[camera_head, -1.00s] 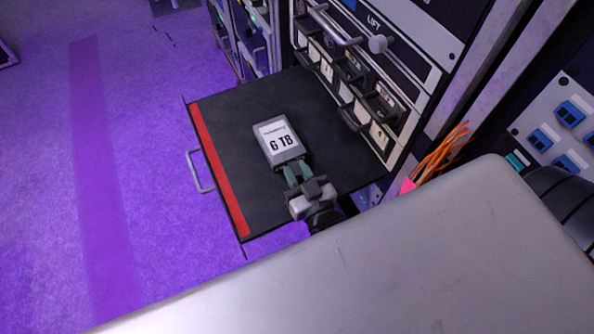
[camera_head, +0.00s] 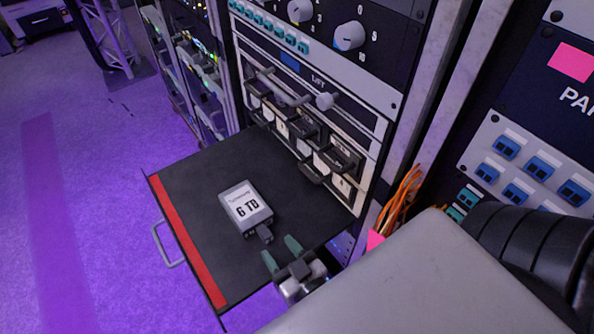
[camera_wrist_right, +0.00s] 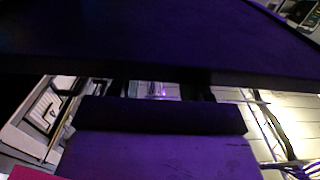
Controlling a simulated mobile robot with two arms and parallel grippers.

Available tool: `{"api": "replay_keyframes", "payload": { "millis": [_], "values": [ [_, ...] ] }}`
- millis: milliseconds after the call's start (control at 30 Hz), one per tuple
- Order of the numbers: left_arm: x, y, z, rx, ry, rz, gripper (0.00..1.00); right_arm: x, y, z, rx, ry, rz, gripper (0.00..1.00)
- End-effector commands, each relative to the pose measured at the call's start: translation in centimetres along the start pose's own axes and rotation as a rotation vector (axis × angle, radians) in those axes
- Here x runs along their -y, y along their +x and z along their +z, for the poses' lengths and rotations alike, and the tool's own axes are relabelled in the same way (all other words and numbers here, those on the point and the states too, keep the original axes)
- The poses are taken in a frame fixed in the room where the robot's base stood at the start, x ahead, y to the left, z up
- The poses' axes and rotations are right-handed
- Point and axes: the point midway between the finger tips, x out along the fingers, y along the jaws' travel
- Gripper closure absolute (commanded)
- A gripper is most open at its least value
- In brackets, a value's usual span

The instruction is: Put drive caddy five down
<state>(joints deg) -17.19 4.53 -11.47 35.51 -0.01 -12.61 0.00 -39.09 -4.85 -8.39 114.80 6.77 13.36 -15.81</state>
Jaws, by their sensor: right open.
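The drive caddy (camera_head: 245,207), a grey box with a white "6 TB" label, lies flat on the black pull-out shelf (camera_head: 200,165). Its short dark handle points toward my right gripper. My right gripper (camera_head: 281,252) is open and empty, with its green fingertips just short of the handle and apart from it. The right wrist view is dark and does not clearly show the caddy or the fingers. My left gripper is not in view.
The shelf has a red front strip (camera_head: 187,240) and a metal pull handle (camera_head: 165,246). Behind it stands a rack with a row of drive bays (camera_head: 300,130). Orange cables (camera_head: 402,200) hang at the right. A blue-socket panel (camera_head: 530,165) stands further right.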

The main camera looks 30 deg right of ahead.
Motion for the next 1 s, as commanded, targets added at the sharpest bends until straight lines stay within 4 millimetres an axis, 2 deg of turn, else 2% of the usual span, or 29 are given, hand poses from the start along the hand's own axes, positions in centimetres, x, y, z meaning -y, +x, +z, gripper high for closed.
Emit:
{"api": "replay_keyframes", "payload": {
  "millis": [33,100,300,433,667,733,767,867,967,1000],
  "values": [
    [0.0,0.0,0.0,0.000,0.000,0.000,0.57,0.0,-1.3,0.1,0.005,0.001,-0.001,0.51],
    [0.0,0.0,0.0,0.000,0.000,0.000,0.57,0.0,-2.8,0.0,0.002,0.001,-0.001,0.51],
    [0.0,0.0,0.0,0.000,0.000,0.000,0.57,0.0,-5.7,-0.2,-0.006,0.002,0.000,0.51],
    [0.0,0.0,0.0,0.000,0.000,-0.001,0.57,0.0,-6.5,-0.3,-0.009,0.003,0.001,0.51],
    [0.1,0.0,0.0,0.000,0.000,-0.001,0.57,0.1,-6.6,-0.4,-0.011,0.003,0.001,0.51],
    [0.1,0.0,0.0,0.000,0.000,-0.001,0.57,0.2,-6.6,0.3,0.004,0.003,-0.005,0.51],
    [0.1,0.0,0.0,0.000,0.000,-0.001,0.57,0.3,-6.6,1.0,0.020,0.003,-0.011,0.51],
    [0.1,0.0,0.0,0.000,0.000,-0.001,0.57,1.1,-6.6,5.2,0.117,0.002,-0.047,0.51],
    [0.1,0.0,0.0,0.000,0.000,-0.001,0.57,1.9,-7.3,12.1,0.285,-0.003,-0.099,0.51],
    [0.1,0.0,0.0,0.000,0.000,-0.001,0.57,2.1,-7.9,15.3,0.368,-0.008,-0.121,0.51]
  ]
}}
